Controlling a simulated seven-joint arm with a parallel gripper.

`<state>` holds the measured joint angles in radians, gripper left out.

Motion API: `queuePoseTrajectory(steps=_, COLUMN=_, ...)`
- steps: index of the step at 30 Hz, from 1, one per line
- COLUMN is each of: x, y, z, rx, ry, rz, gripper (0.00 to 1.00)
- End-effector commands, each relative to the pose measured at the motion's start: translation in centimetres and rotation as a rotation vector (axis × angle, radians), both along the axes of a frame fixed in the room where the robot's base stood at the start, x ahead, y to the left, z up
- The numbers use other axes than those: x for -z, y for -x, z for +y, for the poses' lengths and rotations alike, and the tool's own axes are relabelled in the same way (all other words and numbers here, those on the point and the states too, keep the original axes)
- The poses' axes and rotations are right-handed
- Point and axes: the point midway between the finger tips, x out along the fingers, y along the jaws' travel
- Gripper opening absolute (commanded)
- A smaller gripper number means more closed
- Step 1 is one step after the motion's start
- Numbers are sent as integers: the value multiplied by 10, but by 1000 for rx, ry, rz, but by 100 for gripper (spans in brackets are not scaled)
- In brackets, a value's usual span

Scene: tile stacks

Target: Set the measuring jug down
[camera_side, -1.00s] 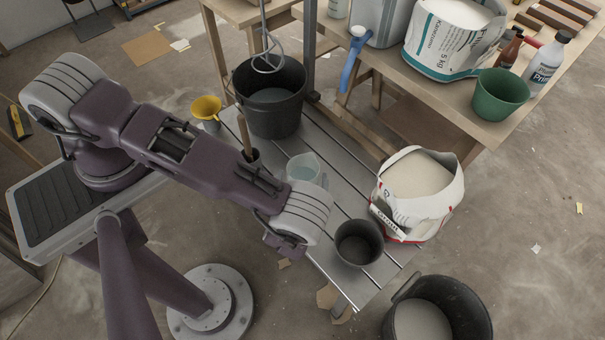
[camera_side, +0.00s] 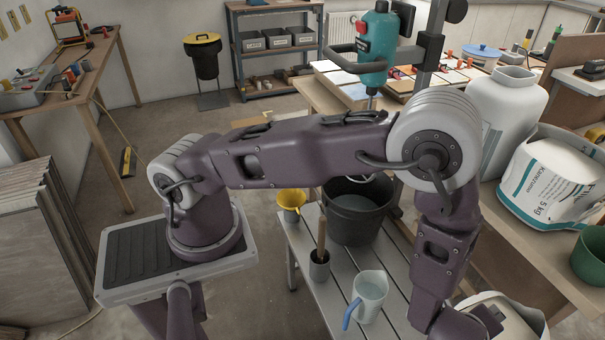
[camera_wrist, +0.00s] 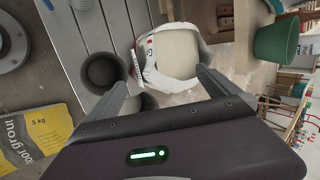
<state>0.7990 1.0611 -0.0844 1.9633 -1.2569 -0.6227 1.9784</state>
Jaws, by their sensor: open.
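The measuring jug (camera_side: 369,292) is clear and pale with a blue handle. It stands upright on the grey slatted bench (camera_side: 342,262) in the side view, apart from my gripper. The jug does not show in the wrist view. My gripper (camera_wrist: 160,86) is open in the wrist view, with nothing held between its fingers. An open white powder bag (camera_wrist: 176,52) lies beyond the fingertips there. In the side view my forearm hangs down to the right of the jug, and the fingers are hidden or out of frame.
A large black bucket (camera_side: 357,218), a yellow funnel (camera_side: 291,200) and a small pot with a wooden handle (camera_side: 319,268) stand around the jug. In the wrist view a dark pot (camera_wrist: 103,72) stands near the powder bag. A yellow sack (camera_wrist: 48,135) lies at lower left.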

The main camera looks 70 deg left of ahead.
Motion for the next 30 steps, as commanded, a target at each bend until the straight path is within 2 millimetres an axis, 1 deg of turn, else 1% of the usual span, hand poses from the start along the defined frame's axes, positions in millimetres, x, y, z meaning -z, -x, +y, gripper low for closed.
queuePoseTrajectory(steps=1, x=-56, y=-20, z=-8, rx=-77, ry=185, rz=-11, gripper=100)
queuePoseTrajectory(steps=2, x=-89, y=-26, z=-10, rx=-121, ry=294, rz=-7, gripper=100)
queuePoseTrajectory(steps=3, x=-132, y=-29, z=-8, rx=-178, ry=428, rz=6, gripper=100)
queuePoseTrajectory(steps=5, x=-194, y=-24, z=5, rx=-261, ry=596, rz=31, gripper=100)
queuePoseTrajectory(steps=6, x=-231, y=-13, z=19, rx=-318, ry=688, rz=53, gripper=100)
queuePoseTrajectory(steps=8, x=-278, y=11, z=47, rx=-411, ry=793, rz=83, gripper=100)
queuePoseTrajectory(steps=9, x=-302, y=33, z=69, rx=-481, ry=842, rz=101, gripper=100)
queuePoseTrajectory(steps=11, x=-328, y=71, z=104, rx=-600, ry=889, rz=115, gripper=100)
queuePoseTrajectory(steps=12, x=-338, y=98, z=127, rx=-689, ry=905, rz=116, gripper=100)
queuePoseTrajectory(steps=13, x=-342, y=118, z=145, rx=-760, ry=910, rz=111, gripper=100)
queuePoseTrajectory(steps=14, x=-343, y=138, z=161, rx=-832, ry=910, rz=103, gripper=100)
queuePoseTrajectory(steps=15, x=-342, y=162, z=181, rx=-928, ry=909, rz=85, gripper=100)
queuePoseTrajectory(steps=18, x=-334, y=208, z=217, rx=-1129, ry=897, rz=29, gripper=100)
queuePoseTrajectory(steps=19, x=-331, y=218, z=225, rx=-1174, ry=893, rz=15, gripper=100)
queuePoseTrajectory(steps=21, x=-327, y=233, z=236, rx=-1246, ry=885, rz=-11, gripper=100)
queuePoseTrajectory(steps=23, x=-325, y=240, z=240, rx=-1276, ry=882, rz=-20, gripper=100)
queuePoseTrajectory(steps=30, x=-324, y=240, z=241, rx=-1281, ry=882, rz=-20, gripper=100)
